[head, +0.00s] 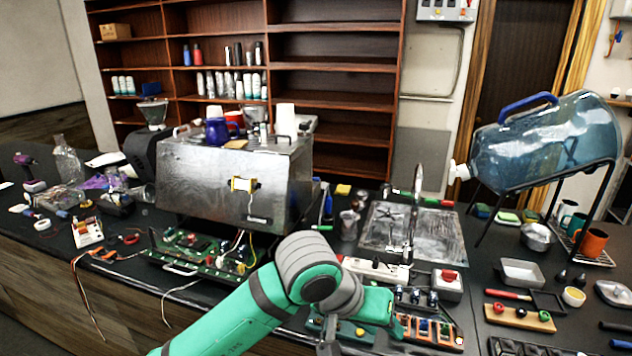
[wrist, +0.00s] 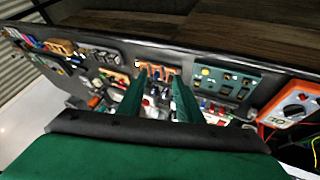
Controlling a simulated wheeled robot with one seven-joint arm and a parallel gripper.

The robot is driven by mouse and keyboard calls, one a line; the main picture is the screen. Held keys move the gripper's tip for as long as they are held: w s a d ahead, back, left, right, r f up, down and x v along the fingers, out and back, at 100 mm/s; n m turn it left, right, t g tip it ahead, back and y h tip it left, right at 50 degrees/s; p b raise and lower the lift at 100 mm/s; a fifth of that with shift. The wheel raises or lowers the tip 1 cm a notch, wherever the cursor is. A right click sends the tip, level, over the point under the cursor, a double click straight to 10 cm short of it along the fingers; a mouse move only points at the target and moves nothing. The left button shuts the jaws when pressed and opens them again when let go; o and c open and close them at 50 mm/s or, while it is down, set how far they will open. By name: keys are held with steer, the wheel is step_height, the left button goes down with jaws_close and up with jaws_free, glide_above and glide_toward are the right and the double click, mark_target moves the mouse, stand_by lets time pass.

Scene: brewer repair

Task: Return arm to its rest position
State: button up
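My green and grey arm (head: 285,290) reaches from the bottom of the head view over the front of the black counter (head: 130,275). It is bent, with its end low on the right, near a board of small parts. My gripper (wrist: 158,88) shows in the wrist view with its two green fingers apart and nothing seen held between them. Orange parts (wrist: 158,72) show on the counter beyond the fingertips. In the head view the fingers cannot be made out.
A steel brewer (head: 185,180) stands behind the arm, with a green circuit board (head: 205,257) before it. A sink (head: 440,235), a power strip (head: 375,268) and a tilted water jug (head: 545,145) are to the right. Small tools crowd the counter. An orange meter (wrist: 292,103) shows in the wrist view.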

steer(key=w+d+r+n+t+h, duration=0.3)
steer(key=w+d+n+t+h, duration=0.15)
steer(key=d+t+h, duration=0.4)
steer(key=s+a+f+n+t+y, duration=0.2)
steer(key=s+a+f+n+y, duration=0.15)
steer(key=f, duration=0.35)
steer(key=s+a+f+n+t+y, duration=0.2)
steer(key=s+a+f+y, duration=0.15)
steer(key=f, duration=0.45)
steer(key=s+a+f+n+t+y, duration=0.25)
steer(key=a+f+y, duration=0.2)
steer(key=f, duration=0.25)
steer(key=s+a+f+m+g+y, duration=0.1)
steer(key=s+a+f+m, duration=0.1)
steer(key=s, duration=0.7)
steer(key=s+a+f+m+g+y, duration=0.1)
steer(key=s+a+f+m, duration=0.1)
steer(key=s, duration=0.7)
steer(key=s+a+f+m+y, duration=0.1)
steer(key=s+a+f+m, duration=0.2)
steer(key=s, duration=0.6)
steer(key=shift+a+g, duration=0.4)
steer(key=shift+a, duration=0.65)
